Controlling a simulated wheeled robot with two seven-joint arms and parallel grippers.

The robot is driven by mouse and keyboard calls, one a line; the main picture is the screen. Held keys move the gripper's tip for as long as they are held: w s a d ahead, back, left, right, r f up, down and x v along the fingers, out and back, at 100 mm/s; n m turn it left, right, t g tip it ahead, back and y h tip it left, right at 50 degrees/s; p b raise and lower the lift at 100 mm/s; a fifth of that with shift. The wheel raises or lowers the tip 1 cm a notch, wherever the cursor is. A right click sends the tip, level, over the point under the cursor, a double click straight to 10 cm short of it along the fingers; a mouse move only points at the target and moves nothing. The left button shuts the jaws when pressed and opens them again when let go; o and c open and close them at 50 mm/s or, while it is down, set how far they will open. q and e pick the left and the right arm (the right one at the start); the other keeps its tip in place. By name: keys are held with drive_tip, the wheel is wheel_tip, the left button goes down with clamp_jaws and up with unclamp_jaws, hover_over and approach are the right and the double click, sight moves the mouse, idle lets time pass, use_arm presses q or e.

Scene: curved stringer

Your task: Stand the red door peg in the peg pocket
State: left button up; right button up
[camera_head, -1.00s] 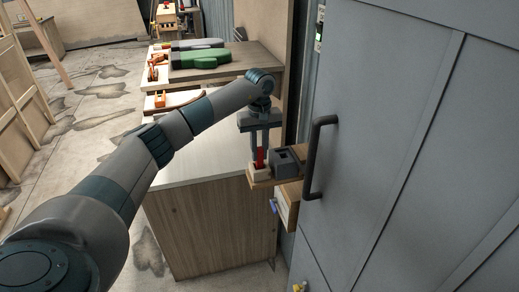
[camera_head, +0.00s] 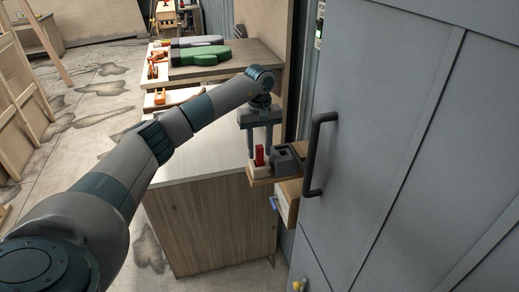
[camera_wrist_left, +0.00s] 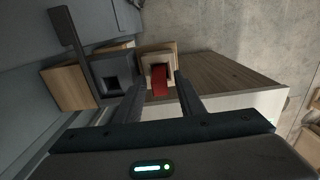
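The red door peg (camera_head: 260,155) stands upright in a pale square block (camera_head: 261,171), which I take to be the peg pocket, on a small wooden ledge. Its lower end is hidden inside the block. In the left wrist view the peg (camera_wrist_left: 160,82) shows within the pale rim (camera_wrist_left: 158,60). My left gripper (camera_head: 260,146) points down above the block, its fingers spread on either side of the peg. In the wrist view there are gaps between the peg and the fingers (camera_wrist_left: 160,95). My right gripper is not in view.
A dark grey block with a square hole (camera_wrist_left: 112,83) sits right beside the pale block. A black handle (camera_head: 318,155) on the grey cabinet door (camera_head: 390,150) is close on the right. A wooden cabinet (camera_head: 215,225) with a pale top stands behind.

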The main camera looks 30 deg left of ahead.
use_arm(q)
drive_tip(key=shift+r, duration=0.35)
wheel_tip(320, 180, up, 10)
drive_tip(key=b, duration=0.4)
drive_tip(key=shift+r, duration=0.55)
idle(0.8)
